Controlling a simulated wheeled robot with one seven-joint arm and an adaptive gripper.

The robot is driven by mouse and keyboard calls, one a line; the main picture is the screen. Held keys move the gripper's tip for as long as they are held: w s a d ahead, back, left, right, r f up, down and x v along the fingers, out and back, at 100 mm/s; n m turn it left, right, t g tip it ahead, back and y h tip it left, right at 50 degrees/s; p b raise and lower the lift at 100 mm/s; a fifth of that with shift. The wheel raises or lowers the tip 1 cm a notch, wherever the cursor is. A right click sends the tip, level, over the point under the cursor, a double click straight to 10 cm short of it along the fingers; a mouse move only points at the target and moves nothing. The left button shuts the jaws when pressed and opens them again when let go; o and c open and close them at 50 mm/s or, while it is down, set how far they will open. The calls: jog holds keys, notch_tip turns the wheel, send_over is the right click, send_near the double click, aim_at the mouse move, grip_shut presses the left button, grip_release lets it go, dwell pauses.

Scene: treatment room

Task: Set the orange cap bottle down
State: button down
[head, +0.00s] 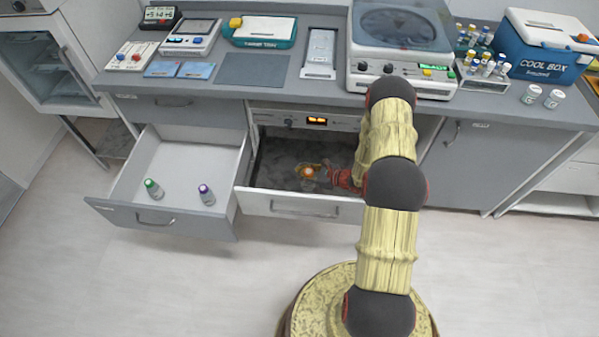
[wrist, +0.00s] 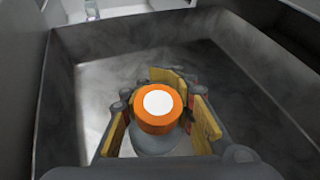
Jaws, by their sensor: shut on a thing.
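The orange cap bottle (wrist: 158,110) has an orange cap with a white round top and a greyish body below it. In the wrist view it stands between the yellow-padded fingers of my gripper (wrist: 160,122), which is shut on it. In the head view my gripper (head: 328,175) is inside the dark open drawer (head: 290,206), and the orange cap (head: 308,171) shows at its tip. The drawer floor is dark grey and looks hazy. Whether the bottle's base touches the floor is hidden.
Left of it, a white open drawer (head: 180,165) holds a green-capped bottle (head: 153,188) and a purple-capped bottle (head: 206,194). A lit panel (head: 317,121) is above the dark drawer. The counter above carries a centrifuge (head: 400,40), a vial rack (head: 484,75) and a cool box (head: 545,48).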

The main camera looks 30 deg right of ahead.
jog(key=c, duration=2.1)
grip_release()
jog(key=shift+f, duration=0.1)
jog(key=o, duration=0.6)
jog(key=shift+o, duration=0.5)
